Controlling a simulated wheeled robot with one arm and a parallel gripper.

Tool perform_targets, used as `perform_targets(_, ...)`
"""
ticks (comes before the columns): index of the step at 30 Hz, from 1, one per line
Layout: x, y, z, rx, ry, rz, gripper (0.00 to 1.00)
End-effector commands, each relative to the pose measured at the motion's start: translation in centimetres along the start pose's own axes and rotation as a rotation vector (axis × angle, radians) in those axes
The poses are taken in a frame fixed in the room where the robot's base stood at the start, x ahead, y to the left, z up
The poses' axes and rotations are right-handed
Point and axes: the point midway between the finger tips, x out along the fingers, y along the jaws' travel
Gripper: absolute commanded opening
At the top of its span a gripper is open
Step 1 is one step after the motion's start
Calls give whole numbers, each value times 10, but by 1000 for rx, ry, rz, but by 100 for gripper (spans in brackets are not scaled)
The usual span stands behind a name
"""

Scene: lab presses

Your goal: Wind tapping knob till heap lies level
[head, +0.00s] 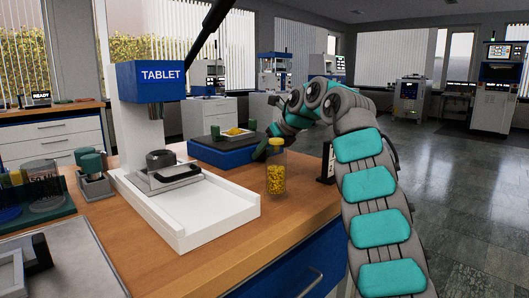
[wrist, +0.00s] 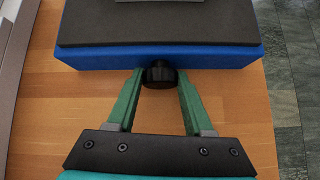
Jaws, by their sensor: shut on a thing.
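The blue tapping unit (head: 218,157) with a dark top stands on the wooden bench, left of my arm in the head view. A yellow heap (head: 236,131) lies in a small tray on it; it is too small to tell whether it is level. In the wrist view the unit's blue front face (wrist: 100,59) shows, with a short black knob (wrist: 159,76) sticking out of its middle. My gripper (wrist: 160,80) has its green fingers on either side of the knob and is shut on it. The knob is not clear in the head view.
A jar of yellow tablets (head: 276,176) stands on the bench close in front of my gripper in the head view. A white tablet press (head: 190,212) stands to the left. Green-capped containers (head: 92,165) are farther left. Bare bench lies right of the unit in the wrist view.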

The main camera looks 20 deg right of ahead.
Motion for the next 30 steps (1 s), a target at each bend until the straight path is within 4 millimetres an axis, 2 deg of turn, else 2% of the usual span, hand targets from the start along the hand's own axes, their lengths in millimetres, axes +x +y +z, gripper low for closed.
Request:
perform_targets(7, -1, -1, 0, 2, -1, -1, 0)
perform_targets(8, -1, -1, 0, 2, -1, -1, 54)
perform_targets(15, -1, -1, 0, 1, -1, 0, 81)
perform_targets(25, -3, 0, 0, 1, -1, -1, 81)
perform_targets(30, -17, -1, 0, 3, -2, -2, 81)
